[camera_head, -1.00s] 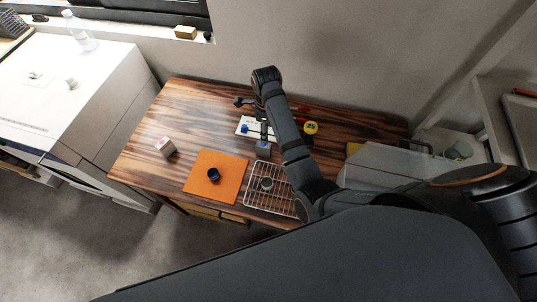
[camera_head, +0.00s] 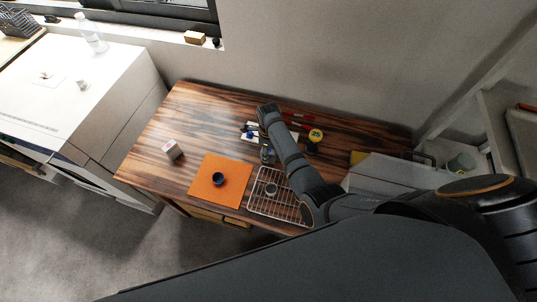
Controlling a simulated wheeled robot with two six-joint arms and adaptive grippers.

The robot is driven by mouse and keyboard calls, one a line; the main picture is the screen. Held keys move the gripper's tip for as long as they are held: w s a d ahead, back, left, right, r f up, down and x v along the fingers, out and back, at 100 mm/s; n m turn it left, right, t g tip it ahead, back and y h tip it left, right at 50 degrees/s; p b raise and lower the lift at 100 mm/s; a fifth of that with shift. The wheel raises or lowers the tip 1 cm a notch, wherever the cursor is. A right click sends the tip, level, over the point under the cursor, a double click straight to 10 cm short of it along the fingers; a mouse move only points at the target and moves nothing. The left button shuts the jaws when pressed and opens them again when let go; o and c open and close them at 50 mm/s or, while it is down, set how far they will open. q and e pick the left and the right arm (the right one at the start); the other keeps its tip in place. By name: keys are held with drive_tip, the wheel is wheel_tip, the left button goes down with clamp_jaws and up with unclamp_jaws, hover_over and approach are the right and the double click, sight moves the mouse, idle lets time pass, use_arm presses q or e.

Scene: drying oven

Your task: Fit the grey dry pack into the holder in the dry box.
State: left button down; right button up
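A small grey round piece (camera_head: 271,189) sits on the wire rack (camera_head: 288,211) at the table's front; I cannot tell for sure that it is the dry pack. A dark blue round cup (camera_head: 218,178) stands on the orange mat (camera_head: 207,191). My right arm reaches in from the right over the table. Its gripper (camera_head: 267,154) points down just behind the rack, partly hidden by the arm; its fingers are too small to read. My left gripper is not in view. No holder or dry box can be made out clearly.
A yellow round item marked 25 (camera_head: 315,135) is right of my arm. A pale see-through container (camera_head: 385,174) is at the right, a white cabinet (camera_head: 75,85) at the left. The table's back left is clear.

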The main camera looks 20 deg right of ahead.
drive_tip(key=shift+f, duration=0.15)
clamp_jaws()
idle(0.4)
